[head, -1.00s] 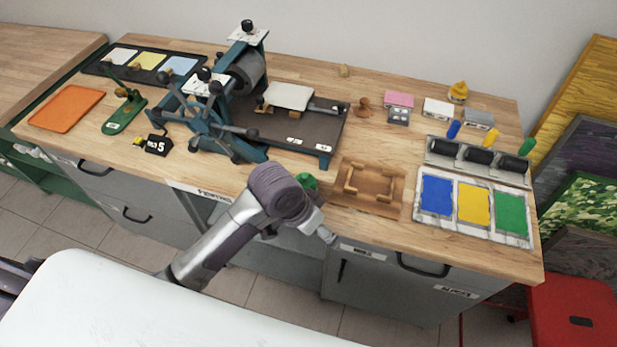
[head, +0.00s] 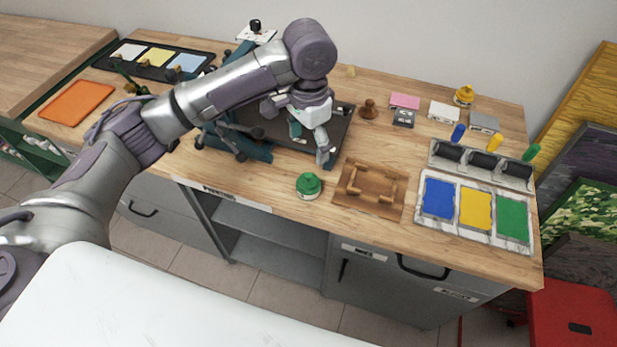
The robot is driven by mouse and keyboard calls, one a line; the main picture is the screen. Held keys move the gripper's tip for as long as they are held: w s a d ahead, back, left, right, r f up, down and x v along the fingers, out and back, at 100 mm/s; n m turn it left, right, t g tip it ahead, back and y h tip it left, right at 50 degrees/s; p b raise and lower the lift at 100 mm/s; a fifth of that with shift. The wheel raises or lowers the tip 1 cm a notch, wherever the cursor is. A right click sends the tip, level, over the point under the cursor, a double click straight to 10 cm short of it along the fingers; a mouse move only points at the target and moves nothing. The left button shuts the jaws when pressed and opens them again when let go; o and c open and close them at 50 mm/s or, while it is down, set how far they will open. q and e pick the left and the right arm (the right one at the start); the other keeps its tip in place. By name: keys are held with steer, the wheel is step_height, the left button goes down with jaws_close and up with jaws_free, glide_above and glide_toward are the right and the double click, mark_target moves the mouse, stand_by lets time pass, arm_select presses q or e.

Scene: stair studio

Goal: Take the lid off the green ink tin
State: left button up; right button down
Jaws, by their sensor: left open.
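The green ink tin (head: 309,187) stands upright near the front edge of the workbench, left of a wooden frame piece. Its green lid with a small raised knob appears to be on. My left gripper (head: 326,158) reaches in over the bench from the left and points down. It is open and empty, above and slightly behind and right of the tin, apart from it. My right gripper is not in view.
The wooden frame (head: 370,188) lies right of the tin, with the blue, yellow and green ink slab (head: 427,222) beyond. A press (head: 233,143) stands behind my arm, partly hidden. A yellow tin (head: 463,95) stands at the back right. Bare wood surrounds the tin's left side.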

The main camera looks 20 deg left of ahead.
arm_select(q)
glide_above(308, 175)
steer(key=f, duration=0.6)
steer(key=shift+s+d+f+p, duration=0.15)
steer(key=shift+s+f+p, duration=0.1)
steer(key=shift+f+p, duration=0.1)
steer(key=shift+w+f+p, duration=0.15)
steer(key=shift+f+p, duration=0.25)
steer(key=shift+f, duration=0.95)
steer(key=shift+w+f+p, duration=0.1)
steer(key=shift+f+p, duration=0.3)
steer(key=shift+f, duration=0.9)
steer(key=c, duration=0.9)
steer(key=shift+c, duration=0.7)
steer(key=shift+r, duration=0.1)
